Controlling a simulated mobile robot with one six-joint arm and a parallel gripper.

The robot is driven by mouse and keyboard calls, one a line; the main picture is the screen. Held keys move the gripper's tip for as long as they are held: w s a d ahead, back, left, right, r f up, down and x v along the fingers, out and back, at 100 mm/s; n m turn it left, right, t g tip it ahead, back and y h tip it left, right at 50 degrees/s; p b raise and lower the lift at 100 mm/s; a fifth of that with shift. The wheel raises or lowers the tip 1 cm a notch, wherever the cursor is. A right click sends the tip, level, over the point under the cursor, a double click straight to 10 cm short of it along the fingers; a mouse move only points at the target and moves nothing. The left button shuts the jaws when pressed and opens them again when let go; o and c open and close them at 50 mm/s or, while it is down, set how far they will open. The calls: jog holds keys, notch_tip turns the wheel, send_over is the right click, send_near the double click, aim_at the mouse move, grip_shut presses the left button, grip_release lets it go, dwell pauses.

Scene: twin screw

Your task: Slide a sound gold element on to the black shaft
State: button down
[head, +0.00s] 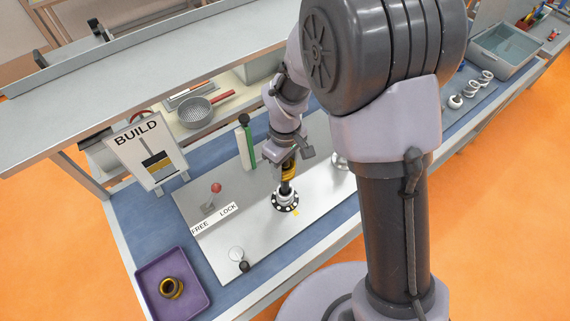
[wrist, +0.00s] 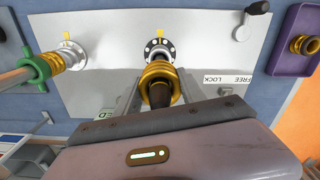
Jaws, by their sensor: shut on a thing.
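My gripper (head: 287,168) is shut on a gold element (wrist: 158,74), a ribbed ring that also shows in the head view (head: 289,172). The black shaft (head: 285,188) stands up from a round bolted flange on the metal plate. In the wrist view the dark shaft (wrist: 166,96) shows through the ring's opening, so the ring appears to be around it, above the flange (wrist: 160,48). My gripper partly hides the ring and shaft top. Another gold element (head: 172,288) lies in the purple tray (head: 150,308); I cannot tell its soundness.
To the left in the wrist view, a second shaft carries gold rings (wrist: 70,56) and a green collar (wrist: 34,70). A BUILD board (head: 145,150) stands at the back left. A FREE/LOCK lever (head: 208,208) and a small round part (head: 236,254) are on the plate.

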jog(key=shift+f+b, duration=0.85)
jog(key=shift+f, duration=0.3)
jog(key=c, duration=0.6)
grip_release()
jog(key=shift+r, duration=0.15)
notch_tip(320, 180, up, 17)
jog(key=p, duration=0.3)
jog(key=shift+r, duration=0.15)
